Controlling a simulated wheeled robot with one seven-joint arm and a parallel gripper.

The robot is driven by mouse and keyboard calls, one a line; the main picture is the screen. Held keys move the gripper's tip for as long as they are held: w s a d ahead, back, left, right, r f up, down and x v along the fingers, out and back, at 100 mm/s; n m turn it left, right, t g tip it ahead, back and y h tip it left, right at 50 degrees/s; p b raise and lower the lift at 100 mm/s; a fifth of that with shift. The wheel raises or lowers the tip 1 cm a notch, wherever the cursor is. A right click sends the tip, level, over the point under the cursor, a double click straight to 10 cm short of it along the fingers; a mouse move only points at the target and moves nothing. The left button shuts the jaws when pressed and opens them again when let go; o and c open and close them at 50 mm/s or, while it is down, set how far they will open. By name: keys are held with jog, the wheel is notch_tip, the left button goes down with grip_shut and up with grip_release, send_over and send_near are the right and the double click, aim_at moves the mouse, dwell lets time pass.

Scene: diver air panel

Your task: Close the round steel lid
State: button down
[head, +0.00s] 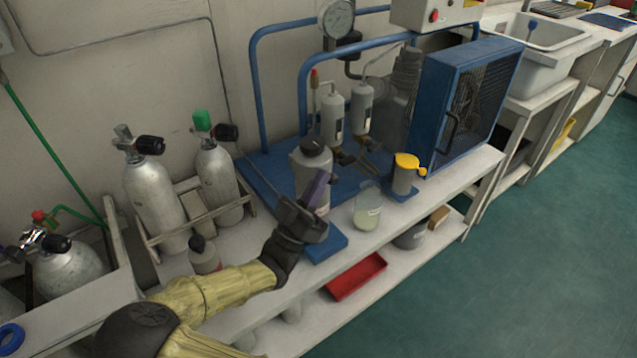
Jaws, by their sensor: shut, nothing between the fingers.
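I cannot pick out the round steel lid for certain. A grey cylindrical canister (307,163) with a dark round cap stands on the bench, partly hidden behind my gripper. A small grey metal cup (403,181) with a yellow top (408,161) stands to the right on a blue base. My gripper (319,186) is shut and empty, pointing up in front of the canister. It overlaps the canister in this view; whether they touch cannot be told.
A glass beaker (367,209) stands close to the right of my gripper. Silver cylinders (153,194) stand in a rack at left. A blue-framed compressor guard (458,112) stands at right. A red tray (356,277) lies on the lower shelf. The green floor is clear.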

notch_tip(320, 180, up, 4)
jog(key=a+p, duration=0.2)
jog(key=p, duration=0.1)
jog(key=v, duration=1)
jog(key=shift+s+f, duration=0.3)
jog(key=shift+f, duration=0.05)
